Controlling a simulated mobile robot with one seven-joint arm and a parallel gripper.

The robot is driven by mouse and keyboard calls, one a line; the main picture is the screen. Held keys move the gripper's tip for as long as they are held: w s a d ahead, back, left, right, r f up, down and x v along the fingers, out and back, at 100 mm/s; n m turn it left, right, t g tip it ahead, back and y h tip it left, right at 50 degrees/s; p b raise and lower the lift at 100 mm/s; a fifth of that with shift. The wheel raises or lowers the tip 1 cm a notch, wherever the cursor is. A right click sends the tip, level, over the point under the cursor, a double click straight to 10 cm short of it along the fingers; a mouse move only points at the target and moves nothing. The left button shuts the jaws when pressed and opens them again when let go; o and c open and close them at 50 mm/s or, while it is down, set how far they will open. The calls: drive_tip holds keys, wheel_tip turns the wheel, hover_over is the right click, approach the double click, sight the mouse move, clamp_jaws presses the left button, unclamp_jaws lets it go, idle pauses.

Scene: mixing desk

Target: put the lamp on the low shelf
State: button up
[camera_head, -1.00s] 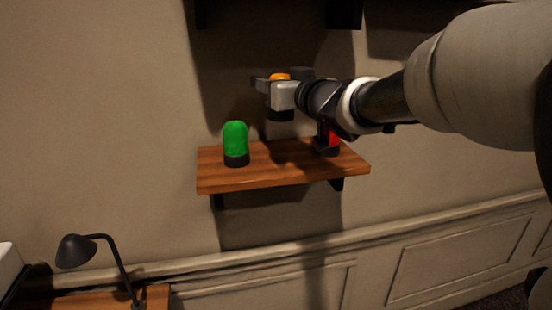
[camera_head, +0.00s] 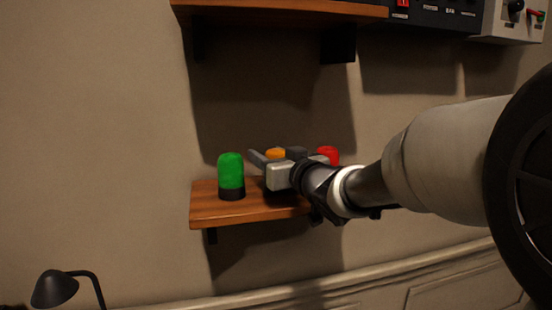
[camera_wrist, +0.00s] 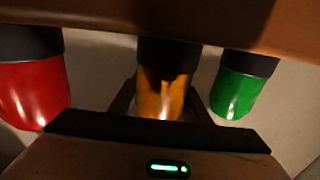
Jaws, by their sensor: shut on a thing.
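My gripper (camera_head: 276,161) is shut on an orange lamp (camera_head: 274,152) with a dark base. In the wrist view, which looks upside down, the orange lamp (camera_wrist: 160,95) sits between my fingers. The low shelf (camera_head: 240,211) is a wooden board on the wall; its edge (camera_wrist: 170,20) crosses the top of the wrist view. The held lamp is upright at the shelf, level with the lamps beside it. Whether its base touches the board is hidden. A green lamp (camera_head: 231,170) stands on the shelf to the left, and a red lamp (camera_head: 327,154) to the right.
Red (camera_wrist: 32,90) and green (camera_wrist: 236,92) lamps stand close on both sides of my gripper. An upper shelf (camera_head: 280,9) and control boxes (camera_head: 436,14) are above. A black desk lamp (camera_head: 55,289) is at lower left. The low shelf's front left is bare.

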drive_tip(key=shift+f, duration=0.1)
drive_tip(key=o, duration=1.2)
